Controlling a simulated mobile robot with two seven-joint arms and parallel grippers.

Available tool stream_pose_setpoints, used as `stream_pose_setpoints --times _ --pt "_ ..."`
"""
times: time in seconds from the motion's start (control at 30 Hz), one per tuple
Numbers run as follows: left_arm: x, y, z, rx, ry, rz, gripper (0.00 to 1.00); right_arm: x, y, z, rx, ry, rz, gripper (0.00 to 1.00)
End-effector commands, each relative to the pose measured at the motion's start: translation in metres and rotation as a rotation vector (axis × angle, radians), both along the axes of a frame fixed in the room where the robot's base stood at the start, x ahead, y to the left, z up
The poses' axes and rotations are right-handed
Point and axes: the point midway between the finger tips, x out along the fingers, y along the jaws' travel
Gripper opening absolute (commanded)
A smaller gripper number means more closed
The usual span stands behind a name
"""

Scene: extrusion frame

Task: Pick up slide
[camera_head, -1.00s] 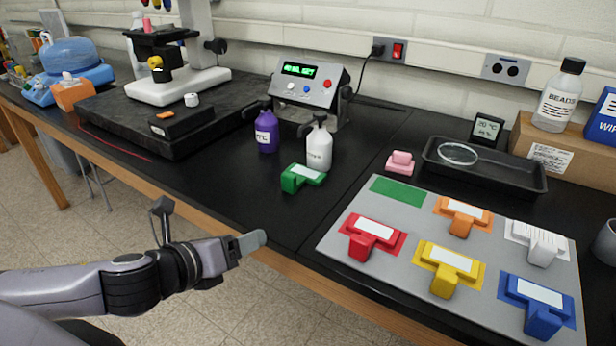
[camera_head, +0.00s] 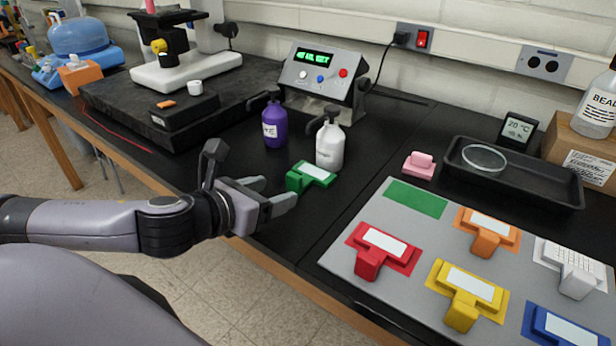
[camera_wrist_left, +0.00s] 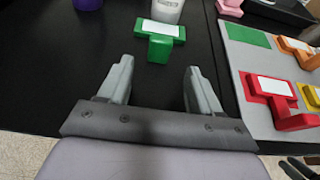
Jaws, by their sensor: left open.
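A green slide holder with a white label (camera_head: 311,175) lies on the black bench, in front of a white bottle. It also shows in the left wrist view (camera_wrist_left: 160,38), ahead of the fingers and between their lines, with its grip block toward me. My left gripper (camera_head: 279,194) is open and empty, just left of and in front of the green holder, apart from it. Its two fingers (camera_wrist_left: 157,85) show spread in the left wrist view. My right gripper is not in view.
A grey board (camera_head: 345,255) at right holds red (camera_head: 372,262), yellow (camera_head: 462,309), orange (camera_head: 487,234), white and blue holders, with a bare green patch (camera_head: 415,199). A purple bottle (camera_head: 275,125) and the white bottle (camera_head: 330,145) stand behind the green holder. A pink block (camera_head: 419,167) lies nearby.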

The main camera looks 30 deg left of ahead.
Motion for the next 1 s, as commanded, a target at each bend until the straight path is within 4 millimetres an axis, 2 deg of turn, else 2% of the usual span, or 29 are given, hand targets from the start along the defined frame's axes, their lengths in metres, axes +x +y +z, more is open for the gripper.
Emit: stream_pose_setpoints --times 0.17,0.53,0.9,0.93,1.0 --pt "0.008 0.0 0.0 -0.003 -0.001 0.002 0.64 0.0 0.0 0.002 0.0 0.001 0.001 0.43" --pt "0.045 -0.002 -0.011 -0.005 -0.001 0.002 0.64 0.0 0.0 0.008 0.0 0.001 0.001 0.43" --pt "0.052 -0.003 -0.014 -0.001 0.001 -0.001 0.64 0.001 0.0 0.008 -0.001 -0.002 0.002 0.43" --pt "0.052 -0.003 -0.014 -0.001 0.001 -0.001 0.61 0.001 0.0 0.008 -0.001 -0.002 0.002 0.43" --pt "0.051 -0.003 -0.014 -0.001 0.001 -0.001 0.38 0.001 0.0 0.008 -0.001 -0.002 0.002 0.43"
